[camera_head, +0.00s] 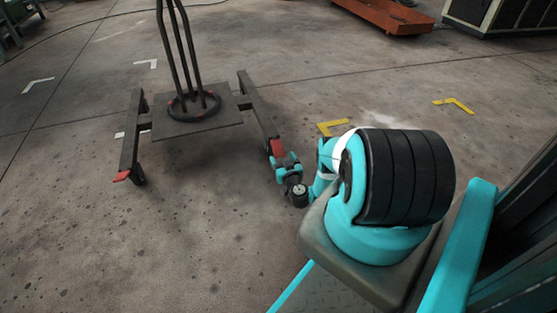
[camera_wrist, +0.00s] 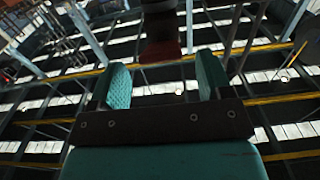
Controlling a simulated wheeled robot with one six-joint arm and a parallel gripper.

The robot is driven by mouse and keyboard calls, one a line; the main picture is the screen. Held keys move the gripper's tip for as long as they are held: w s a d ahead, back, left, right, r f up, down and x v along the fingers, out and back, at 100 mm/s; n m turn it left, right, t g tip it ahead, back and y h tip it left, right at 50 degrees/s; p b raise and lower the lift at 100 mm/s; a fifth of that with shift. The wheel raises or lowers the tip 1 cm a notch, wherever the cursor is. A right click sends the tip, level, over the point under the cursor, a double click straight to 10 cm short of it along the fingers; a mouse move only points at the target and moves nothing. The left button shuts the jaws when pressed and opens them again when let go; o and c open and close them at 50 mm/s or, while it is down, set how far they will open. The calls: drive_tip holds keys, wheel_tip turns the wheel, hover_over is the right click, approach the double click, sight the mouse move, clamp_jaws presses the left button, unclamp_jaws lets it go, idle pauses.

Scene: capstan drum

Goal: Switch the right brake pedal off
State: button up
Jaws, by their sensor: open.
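The capstan drum stand has a dark base plate (camera_head: 205,130) with a leg bar on each side. The right brake pedal (camera_head: 277,147) is a small red plate at the near end of the right leg bar. In the wrist view a dark red plate (camera_wrist: 162,50), apparently this pedal, hangs ahead between the fingers. My gripper (camera_head: 279,160) is at the pedal's near end in the head view. In the wrist view my gripper (camera_wrist: 163,80) is open with a clear gap and holds nothing. I cannot tell whether it touches the pedal.
The left red pedal (camera_head: 122,175) is on the left leg bar, above a caster wheel (camera_head: 138,176). Yellow corner marks (camera_head: 333,126) are on the floor behind my arm. The floor (camera_head: 190,240) in front of the stand is clear. The wrist view looks up at the roof beams.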

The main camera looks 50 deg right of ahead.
sight(281, 155)
drive_tip(key=b+x, duration=0.2)
drive_tip(key=b, duration=0.1)
drive_tip(key=b+x, duration=0.1)
drive_tip(key=shift+w+d+f, duration=0.2)
drive_tip(key=shift+w+f, duration=0.1)
drive_tip(key=shift+w, duration=0.05)
drive_tip(key=shift+w+d+r+b, duration=0.25)
drive_tip(key=shift+w+d+b, duration=0.1)
drive_tip(key=shift+w+b, duration=0.2)
drive_tip(key=c, duration=1.3)
drive_tip(key=shift+s, duration=0.1)
